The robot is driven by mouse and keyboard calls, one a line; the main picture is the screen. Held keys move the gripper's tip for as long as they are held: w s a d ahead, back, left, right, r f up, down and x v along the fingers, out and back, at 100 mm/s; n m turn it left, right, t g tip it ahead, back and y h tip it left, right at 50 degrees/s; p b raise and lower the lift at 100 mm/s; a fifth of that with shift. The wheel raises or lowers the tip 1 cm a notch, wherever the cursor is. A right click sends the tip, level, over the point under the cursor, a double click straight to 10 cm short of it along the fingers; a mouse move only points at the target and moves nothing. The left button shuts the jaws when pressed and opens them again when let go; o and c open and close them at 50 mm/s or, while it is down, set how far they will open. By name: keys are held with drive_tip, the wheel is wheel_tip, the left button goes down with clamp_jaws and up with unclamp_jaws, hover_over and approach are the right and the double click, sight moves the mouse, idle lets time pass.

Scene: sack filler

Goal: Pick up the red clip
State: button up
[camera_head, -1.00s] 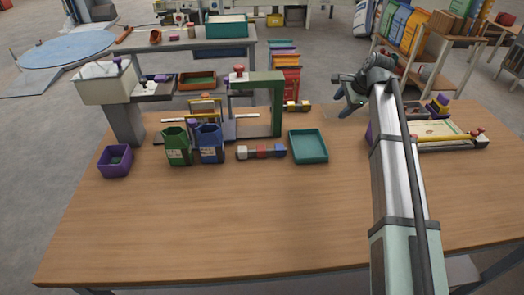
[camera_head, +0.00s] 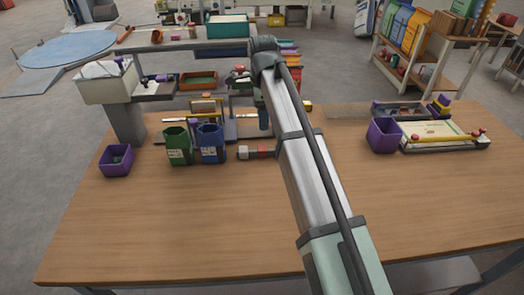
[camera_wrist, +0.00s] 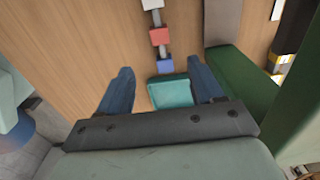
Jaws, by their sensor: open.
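The red clip (camera_head: 262,152) sits on the table in a short row, next to a pale clip (camera_head: 243,152). In the wrist view the red clip (camera_wrist: 159,37) lies between the white clip (camera_wrist: 153,4) and the blue clip (camera_wrist: 165,67), beyond my fingertips. My gripper (camera_wrist: 160,67) is open and empty, its two blue fingers spread either side of the row's line. In the head view my gripper (camera_head: 263,120) points down behind the row, and my arm hides the blue clip.
A teal tray (camera_wrist: 170,93) shows between my fingers. A green frame (camera_wrist: 240,85) stands close on the right in the wrist view. Green (camera_head: 177,146) and blue (camera_head: 210,144) bins stand left of the row. The front table area is clear.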

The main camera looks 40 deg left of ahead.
hover_over(262, 148)
drive_tip(key=f, duration=0.7)
drive_tip(key=shift+w+f, duration=0.2)
drive_tip(key=shift+f, duration=0.1)
drive_tip(key=shift+s+f, duration=0.15)
drive_tip(key=shift+f, duration=2.5)
drive_tip(key=shift+c, duration=0.2)
drive_tip(key=c, duration=1.1)
